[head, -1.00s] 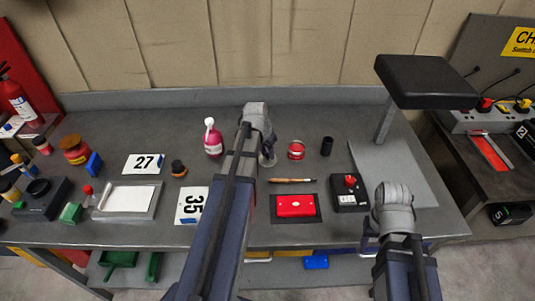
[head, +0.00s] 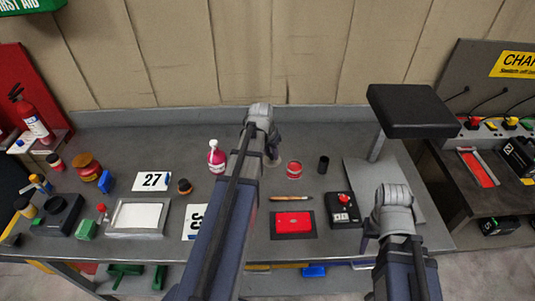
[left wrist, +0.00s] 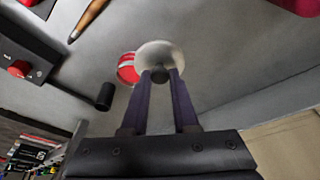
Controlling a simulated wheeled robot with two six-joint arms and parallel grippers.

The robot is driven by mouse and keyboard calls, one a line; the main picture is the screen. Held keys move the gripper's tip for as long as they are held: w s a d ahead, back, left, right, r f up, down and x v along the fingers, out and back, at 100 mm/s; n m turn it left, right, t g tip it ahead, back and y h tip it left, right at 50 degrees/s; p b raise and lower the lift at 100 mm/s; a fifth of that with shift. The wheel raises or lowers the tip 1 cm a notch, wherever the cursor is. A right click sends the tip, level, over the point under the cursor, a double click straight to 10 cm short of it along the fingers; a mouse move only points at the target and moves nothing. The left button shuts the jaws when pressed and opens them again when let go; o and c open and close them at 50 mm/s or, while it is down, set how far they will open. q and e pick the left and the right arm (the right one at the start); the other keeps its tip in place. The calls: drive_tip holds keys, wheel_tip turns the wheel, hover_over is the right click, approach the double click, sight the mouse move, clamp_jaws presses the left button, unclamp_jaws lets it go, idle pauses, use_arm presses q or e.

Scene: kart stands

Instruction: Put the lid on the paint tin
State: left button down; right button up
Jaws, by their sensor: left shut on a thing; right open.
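The paint tin (head: 294,170) is a small red tin with a pale band, standing on the grey bench right of my left gripper. It also shows in the left wrist view (left wrist: 127,70), partly hidden behind the lid. The lid (left wrist: 160,52) is a pale round disc with a dark knob. My left gripper (left wrist: 160,76) is shut on that knob and holds the lid beside the tin, overlapping it in this view. In the head view my left gripper (head: 270,150) is mostly hidden by its own wrist. My right gripper (head: 370,235) is open and empty near the bench's front edge.
A dark cylinder (head: 323,164) stands right of the tin. A brush (head: 291,198), a red box (head: 293,222) and a black switch box (head: 342,212) lie in front. A pink bottle (head: 216,158) stands left. A black-topped stand (head: 412,110) rises at the right.

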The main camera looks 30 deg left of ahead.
use_arm(q)
drive_tip(key=w+d+r+p, duration=0.1)
drive_tip(key=w+d, duration=0.5)
drive_tip(key=shift+w+d+r, duration=0.15)
drive_tip(key=shift+w+d, duration=0.1)
drive_tip(key=shift+d, duration=0.1)
wheel_tip(320, 180, down, 6)
drive_tip(key=b, duration=0.6)
drive_tip(key=shift+f, duration=0.2)
drive_tip(key=shift+f+b, duration=0.15)
drive_tip(key=shift+b, duration=0.2)
idle(1.2)
drive_tip(key=c, duration=0.6)
unclamp_jaws()
drive_tip(key=shift+o, duration=0.4)
